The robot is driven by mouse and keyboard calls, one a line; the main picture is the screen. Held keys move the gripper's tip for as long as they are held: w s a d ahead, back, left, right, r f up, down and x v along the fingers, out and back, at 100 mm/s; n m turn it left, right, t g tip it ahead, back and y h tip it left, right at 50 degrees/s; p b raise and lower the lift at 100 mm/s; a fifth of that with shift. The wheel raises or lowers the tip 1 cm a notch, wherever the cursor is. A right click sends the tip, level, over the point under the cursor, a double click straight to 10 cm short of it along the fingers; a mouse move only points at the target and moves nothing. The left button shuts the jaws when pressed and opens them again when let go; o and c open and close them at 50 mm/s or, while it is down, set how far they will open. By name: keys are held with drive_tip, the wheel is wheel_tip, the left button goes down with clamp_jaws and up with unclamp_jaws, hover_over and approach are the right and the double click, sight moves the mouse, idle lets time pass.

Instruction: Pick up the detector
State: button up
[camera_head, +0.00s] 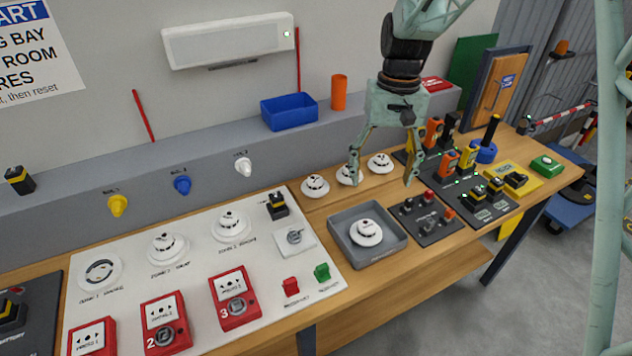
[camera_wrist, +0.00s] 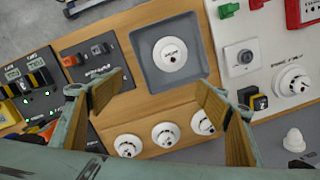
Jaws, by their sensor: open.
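Several white round detectors are in view. One detector (camera_head: 366,232) sits in a grey square tray (camera_head: 350,253); it also shows in the wrist view (camera_wrist: 170,54), inside the tray (camera_wrist: 143,35). Three more stand in a row on the wooden bench behind the tray: left (camera_head: 315,186), middle (camera_head: 346,175) and right (camera_head: 380,163). The wrist view shows this row as well (camera_wrist: 165,134). Two detectors (camera_head: 168,248) (camera_head: 231,226) sit on the white panel. My gripper (camera_head: 382,182) is open and empty above the bench, its fingers pointing down near the row; its fingertips also show in the wrist view (camera_wrist: 158,88).
Black switch panels (camera_head: 425,219) lie right of the tray, with handheld devices behind. Red call points (camera_head: 234,298) line the white panel's front. A grey ledge (camera_head: 130,196) behind carries a blue bin (camera_head: 289,111) and an orange cylinder (camera_head: 339,92).

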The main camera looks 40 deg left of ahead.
drive_tip(key=n+p, duration=0.1)
drive_tip(key=p, duration=0.3)
hover_over(315, 179)
drive_tip(key=f, duration=0.1)
drive_tip(key=shift+w+d+f+t, duration=0.1)
drive_tip(key=shift+d+t, duration=0.05)
drive_tip(key=shift+t, duration=0.25)
drive_tip(key=shift+f, duration=0.1)
drive_tip(key=shift+f, duration=4.25)
drive_tip(key=shift+f, duration=0.1)
drive_tip(key=shift+f, duration=2.5)
drive_tip(key=shift+c, duration=0.7)
drive_tip(key=c, duration=0.9)
